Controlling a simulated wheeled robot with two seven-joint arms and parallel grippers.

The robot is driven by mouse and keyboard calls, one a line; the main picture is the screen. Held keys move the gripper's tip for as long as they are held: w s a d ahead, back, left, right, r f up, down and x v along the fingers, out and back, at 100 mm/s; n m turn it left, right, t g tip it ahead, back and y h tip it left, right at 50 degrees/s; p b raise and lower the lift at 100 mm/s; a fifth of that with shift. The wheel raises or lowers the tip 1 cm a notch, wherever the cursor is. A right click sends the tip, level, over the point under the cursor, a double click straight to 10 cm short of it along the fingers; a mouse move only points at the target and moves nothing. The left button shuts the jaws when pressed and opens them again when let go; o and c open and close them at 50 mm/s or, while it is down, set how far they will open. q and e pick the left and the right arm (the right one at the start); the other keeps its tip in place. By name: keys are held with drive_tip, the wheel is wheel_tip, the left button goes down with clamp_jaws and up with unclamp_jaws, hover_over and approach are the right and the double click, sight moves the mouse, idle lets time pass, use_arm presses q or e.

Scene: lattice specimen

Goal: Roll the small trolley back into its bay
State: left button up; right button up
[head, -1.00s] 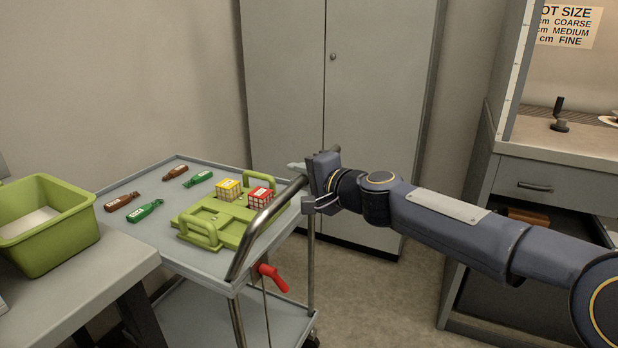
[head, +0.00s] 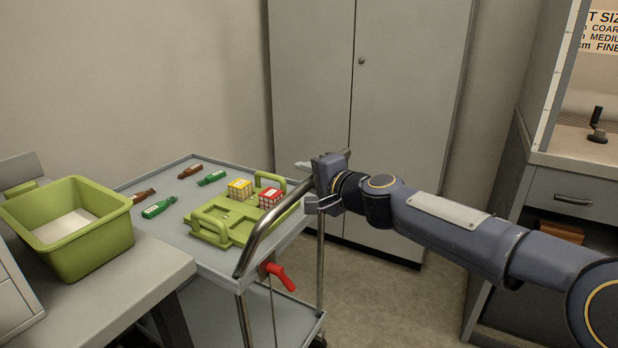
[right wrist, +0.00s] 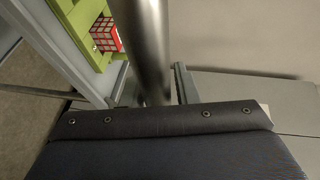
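The trolley (head: 178,225) is a grey wheeled cart with a lower shelf, standing left of centre in the head view. Its bent metal push handle (head: 268,216) rises at its near right end, and a red lever (head: 281,277) hangs below. My right gripper (head: 313,185) is shut on the upper part of this handle; its fingertips are partly hidden. The bar (right wrist: 147,45) runs up from the gripper in the right wrist view. On the trolley are a green carrier (head: 223,232) with a yellow and a red caged block, and several brown and green bottles. My left gripper is out of view.
A bench with a green bin (head: 105,245) stands close at the trolley's left, hiding part of it. A grey cabinet (head: 405,110) stands behind. A counter with drawers (head: 572,200) is at the right. Open floor (head: 400,290) lies between trolley and counter. No bay is clearly identifiable.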

drive_tip(key=shift+o, duration=1.2)
drive_tip(key=shift+a+f, duration=0.1)
drive_tip(key=shift+a, duration=0.05)
drive_tip(key=v, duration=0.8)
drive_tip(key=shift+b, duration=0.45)
drive_tip(key=shift+w, duration=0.1)
